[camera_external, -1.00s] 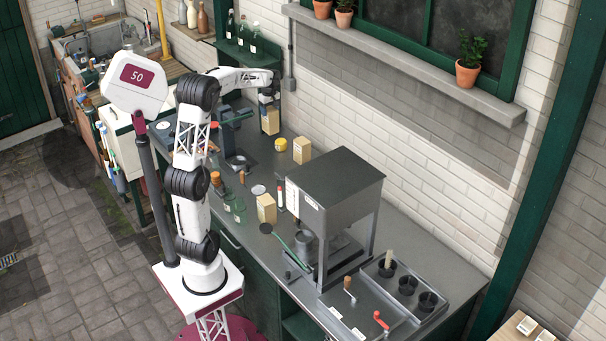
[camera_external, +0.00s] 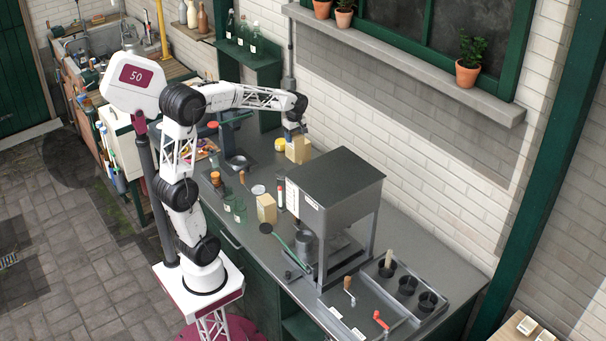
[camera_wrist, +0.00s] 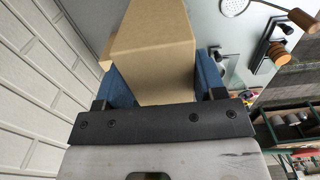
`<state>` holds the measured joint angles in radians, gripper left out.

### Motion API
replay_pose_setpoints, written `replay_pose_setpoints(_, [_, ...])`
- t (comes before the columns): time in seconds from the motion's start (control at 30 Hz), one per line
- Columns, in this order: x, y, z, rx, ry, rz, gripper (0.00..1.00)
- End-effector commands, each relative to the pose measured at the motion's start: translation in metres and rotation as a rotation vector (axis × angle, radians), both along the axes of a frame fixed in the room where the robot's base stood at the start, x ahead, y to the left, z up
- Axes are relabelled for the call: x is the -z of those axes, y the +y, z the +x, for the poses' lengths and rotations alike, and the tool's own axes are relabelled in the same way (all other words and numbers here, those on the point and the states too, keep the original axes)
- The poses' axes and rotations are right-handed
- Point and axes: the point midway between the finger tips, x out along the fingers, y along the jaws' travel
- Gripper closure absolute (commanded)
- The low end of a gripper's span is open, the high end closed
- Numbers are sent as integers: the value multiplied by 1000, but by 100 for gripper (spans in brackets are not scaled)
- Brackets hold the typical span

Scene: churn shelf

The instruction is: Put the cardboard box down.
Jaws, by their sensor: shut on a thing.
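My gripper (camera_external: 294,130) is shut on a tan cardboard box (camera_external: 296,150) and points down over the back of the grey counter (camera_external: 425,255), near the brick wall. In the wrist view the held box (camera_wrist: 152,55) fills the space between the blue finger pads (camera_wrist: 155,85). An edge of a second tan box (camera_wrist: 106,52) shows just left of it there; I cannot tell whether they touch. In the external view the held box largely covers that second box. I cannot tell whether the held box's bottom meets the counter.
A large grey metal machine (camera_external: 335,180) stands right of the held box. A yellow-topped jar (camera_external: 281,144) is close on its left. The white brick wall (camera_external: 400,150) rises behind.

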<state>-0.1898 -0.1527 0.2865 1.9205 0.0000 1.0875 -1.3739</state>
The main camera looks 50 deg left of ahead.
Motion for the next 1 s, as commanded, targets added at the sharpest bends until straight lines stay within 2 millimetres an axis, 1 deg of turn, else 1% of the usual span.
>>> replay_pose_setpoints(0.03, [0, -11, -4, 3, 0, 0, 81])
replay_pose_setpoints(0.1, [1, -23, -9, 1, 0, 0, 81])
replay_pose_setpoints(0.37, [4, -57, -26, -5, 0, 0, 81])
replay_pose_setpoints(0.53, [41, -57, -26, -8, 5, 0, 81])
replay_pose_setpoints(0.8, [90, -57, -26, -8, 3, 0, 81])
replay_pose_setpoints(0.9, [98, -57, -26, -8, 2, 0, 81])
replay_pose_setpoints(1.0, [102, -57, -26, -8, 0, 0, 81])
